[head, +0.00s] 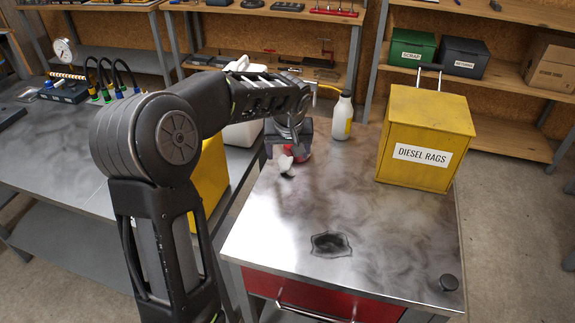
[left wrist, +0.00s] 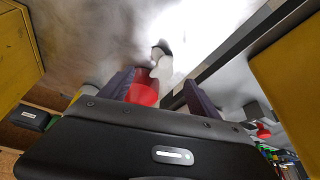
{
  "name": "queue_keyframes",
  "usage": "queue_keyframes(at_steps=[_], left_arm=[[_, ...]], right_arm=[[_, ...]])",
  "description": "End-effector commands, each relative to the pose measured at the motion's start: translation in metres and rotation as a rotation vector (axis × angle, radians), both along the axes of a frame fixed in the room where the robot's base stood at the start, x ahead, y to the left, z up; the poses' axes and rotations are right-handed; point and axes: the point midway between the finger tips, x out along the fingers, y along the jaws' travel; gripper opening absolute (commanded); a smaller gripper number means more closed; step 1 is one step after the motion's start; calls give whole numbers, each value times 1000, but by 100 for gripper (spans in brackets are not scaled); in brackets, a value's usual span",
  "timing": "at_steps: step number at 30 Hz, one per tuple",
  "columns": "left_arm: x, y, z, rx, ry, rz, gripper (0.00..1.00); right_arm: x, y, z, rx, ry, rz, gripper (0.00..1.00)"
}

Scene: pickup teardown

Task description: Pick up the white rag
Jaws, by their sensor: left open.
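A small white thing with a dark patch, seemingly the white rag (head: 285,163), is on the steel cart top just below my left gripper (head: 287,147). It also shows in the left wrist view (left wrist: 166,66), beyond a red object (left wrist: 143,91). My left gripper is open, its fingers pointing down. In the left wrist view the red object and the white thing appear between the two fingers. The gripper hides part of both, so I cannot tell whether the fingers touch either. My right gripper is in neither view.
A yellow "DIESEL RAGS" box (head: 425,130) stands at the cart's back right. A white bottle (head: 342,118) stands behind the gripper. The middle of the cart top (head: 350,205) is clear.

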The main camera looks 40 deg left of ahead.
Motion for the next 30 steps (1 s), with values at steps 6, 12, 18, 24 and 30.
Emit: queue_keyframes(at_steps=[6, 12, 18, 24, 30], left_arm=[[3, 2, -11, -1, -1, 0, 71], [3, 3, -11, 0, 0, -1, 71], [8, 8, -27, -1, 5, 0, 71], [16, 14, -53, 0, 2, -1, 71], [18, 15, -59, 0, 0, 0, 71]], right_arm=[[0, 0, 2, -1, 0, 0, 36], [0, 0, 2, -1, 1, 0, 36], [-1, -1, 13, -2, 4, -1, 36], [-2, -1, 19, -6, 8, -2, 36], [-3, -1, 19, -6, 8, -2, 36]])
